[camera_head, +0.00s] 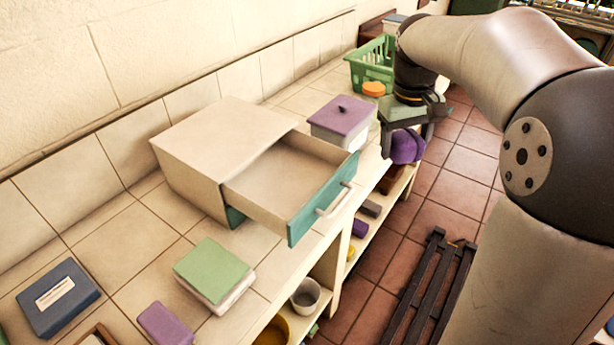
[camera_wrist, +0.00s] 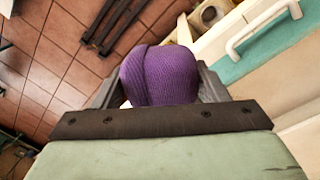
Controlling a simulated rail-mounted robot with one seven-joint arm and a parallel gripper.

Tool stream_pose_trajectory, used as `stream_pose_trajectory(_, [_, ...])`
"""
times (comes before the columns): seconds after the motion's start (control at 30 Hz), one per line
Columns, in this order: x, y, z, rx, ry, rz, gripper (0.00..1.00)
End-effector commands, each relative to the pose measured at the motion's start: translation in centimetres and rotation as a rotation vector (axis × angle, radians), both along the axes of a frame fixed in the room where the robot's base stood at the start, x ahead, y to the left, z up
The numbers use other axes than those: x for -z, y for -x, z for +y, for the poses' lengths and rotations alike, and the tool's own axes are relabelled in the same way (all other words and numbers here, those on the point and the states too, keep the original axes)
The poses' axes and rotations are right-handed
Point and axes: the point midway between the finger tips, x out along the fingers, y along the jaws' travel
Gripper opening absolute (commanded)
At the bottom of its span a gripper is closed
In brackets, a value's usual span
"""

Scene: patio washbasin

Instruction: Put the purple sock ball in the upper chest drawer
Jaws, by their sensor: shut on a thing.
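The purple sock ball (camera_wrist: 160,75) is held between the fingers of my gripper (camera_wrist: 155,88) in the wrist view. In the head view my gripper (camera_head: 408,132) holds the sock ball (camera_head: 407,147) beyond the counter's front edge, to the right of the chest. The chest (camera_head: 205,150) is a beige box on the counter. Its upper drawer (camera_head: 318,200), with a teal front and a pale handle, is pulled out and looks empty inside. The teal front also shows in the wrist view (camera_wrist: 265,55). A lower teal front (camera_head: 235,216) is mostly hidden under the open drawer.
A lidded purple-and-white box (camera_head: 341,120) stands between the chest and my gripper. A green basket (camera_head: 371,66) and an orange-lidded jar (camera_head: 373,89) are behind. A green book (camera_head: 212,268) lies in front of the chest. Shelves with several items are below the counter.

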Motion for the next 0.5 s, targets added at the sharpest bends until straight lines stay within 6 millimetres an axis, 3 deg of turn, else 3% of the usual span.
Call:
stream_pose_trajectory(0.03, [-0.7, 0.3, 3.8, -0.098, 0.001, -0.002, 0.45])
stream_pose_trajectory(0.2, [-1.8, 2.8, 13.7, -0.365, 0.003, -0.001, 0.45])
stream_pose_trajectory(0.33, [-2.3, 5.1, 18.8, -0.519, 0.005, -0.002, 0.45])
stream_pose_trajectory(0.5, [-2.5, 7.0, 22.0, -0.624, 0.007, -0.001, 0.45])
